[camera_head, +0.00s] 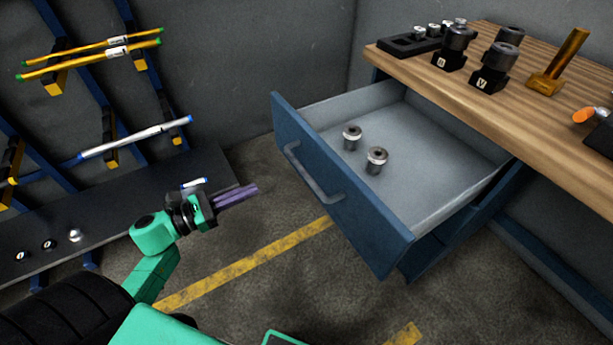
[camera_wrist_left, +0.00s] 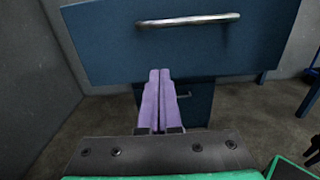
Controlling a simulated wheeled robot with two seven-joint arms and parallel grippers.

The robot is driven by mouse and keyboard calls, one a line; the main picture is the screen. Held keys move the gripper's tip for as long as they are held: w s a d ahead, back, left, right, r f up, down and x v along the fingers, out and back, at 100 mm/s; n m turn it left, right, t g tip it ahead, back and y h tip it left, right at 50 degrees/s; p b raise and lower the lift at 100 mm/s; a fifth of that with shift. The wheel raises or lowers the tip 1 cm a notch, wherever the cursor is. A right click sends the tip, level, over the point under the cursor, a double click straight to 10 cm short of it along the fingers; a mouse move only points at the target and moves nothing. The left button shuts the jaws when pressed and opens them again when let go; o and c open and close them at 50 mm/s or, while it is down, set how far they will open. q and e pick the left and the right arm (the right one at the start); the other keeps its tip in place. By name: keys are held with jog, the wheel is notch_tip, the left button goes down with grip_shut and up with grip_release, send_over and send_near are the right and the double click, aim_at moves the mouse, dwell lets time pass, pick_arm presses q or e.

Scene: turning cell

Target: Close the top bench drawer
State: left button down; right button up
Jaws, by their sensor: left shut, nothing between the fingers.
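The top bench drawer (camera_head: 345,205) is pulled out of the wooden-topped bench, with its blue front and bar handle (camera_head: 311,174) facing me. Two round metal collet-like parts (camera_head: 376,160) stand inside it. My left gripper (camera_head: 236,194) has purple fingers that are shut and empty, in front of the drawer and apart from it in the head view. In the left wrist view the fingers (camera_wrist_left: 160,100) point toward the bench, with the drawer front (camera_wrist_left: 120,45) and handle (camera_wrist_left: 188,20) above their tips. My right gripper is not in view.
The bench top (camera_head: 480,82) holds black tool holders (camera_head: 490,72), a brass-coloured piece (camera_head: 560,65) and a dark tray (camera_head: 408,43). A lower drawer (camera_wrist_left: 188,103) sits below. A rack with bars (camera_head: 90,55) and a dark shelf (camera_head: 60,235) stand at left. The floor between is clear.

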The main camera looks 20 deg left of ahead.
pick_arm(q)
send_near(307, 166)
jog(key=p+x, duration=0.2)
jog(key=x, duration=0.5)
jog(key=shift+r, duration=0.15)
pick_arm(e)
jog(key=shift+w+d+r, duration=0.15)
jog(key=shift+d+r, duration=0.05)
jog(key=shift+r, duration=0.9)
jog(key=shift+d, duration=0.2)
